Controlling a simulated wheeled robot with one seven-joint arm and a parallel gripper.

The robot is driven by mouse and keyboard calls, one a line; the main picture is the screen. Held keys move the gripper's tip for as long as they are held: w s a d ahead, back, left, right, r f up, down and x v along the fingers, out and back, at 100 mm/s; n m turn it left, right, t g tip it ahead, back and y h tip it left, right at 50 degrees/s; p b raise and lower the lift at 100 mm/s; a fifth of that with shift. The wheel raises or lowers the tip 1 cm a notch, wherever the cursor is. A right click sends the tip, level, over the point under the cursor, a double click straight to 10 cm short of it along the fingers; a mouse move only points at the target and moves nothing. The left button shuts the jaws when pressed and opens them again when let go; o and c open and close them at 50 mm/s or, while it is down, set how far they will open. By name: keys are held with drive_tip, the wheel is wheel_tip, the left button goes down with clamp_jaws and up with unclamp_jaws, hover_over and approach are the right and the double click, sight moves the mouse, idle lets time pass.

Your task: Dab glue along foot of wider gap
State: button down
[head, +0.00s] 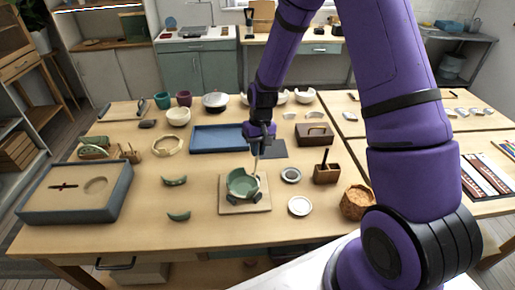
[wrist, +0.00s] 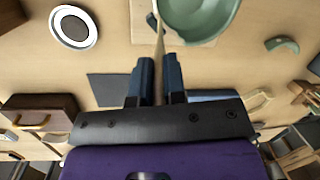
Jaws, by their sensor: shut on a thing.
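A broken green bowl (head: 240,186) rests on dark supports on a square wooden board (head: 232,207); its rim is uneven. Two green shards lie left of the board, one farther back (head: 174,181) and one nearer (head: 178,216). My gripper (head: 260,145) is shut on a thin light stick (wrist: 158,50) that points down at the bowl's right side. In the wrist view the stick runs beside the bowl (wrist: 198,15); its tip is out of clear sight. I cannot tell whether the tip touches the bowl, or which gap is wider.
A white-rimmed dish (head: 300,206) and a smaller dark-centred one (head: 290,175) stand right of the board. A wooden holder (head: 326,173) and a cork-coloured pot (head: 355,202) are farther right. A blue tray (head: 215,139) lies behind, a grey case (head: 75,200) at left. The front table edge is clear.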

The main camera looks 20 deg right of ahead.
drive_tip(key=shift+r, duration=0.15)
idle(0.4)
drive_tip(key=shift+w+a+r, duration=0.15)
drive_tip(key=shift+w+a, duration=0.45)
drive_tip(key=shift+w, duration=0.3)
drive_tip(key=shift+f, duration=0.3)
idle(0.9)
drive_tip(key=shift+r, duration=0.25)
wheel_tip(320, 180, up, 8)
idle(1.4)
idle(0.5)
drive_tip(key=shift+w, duration=0.15)
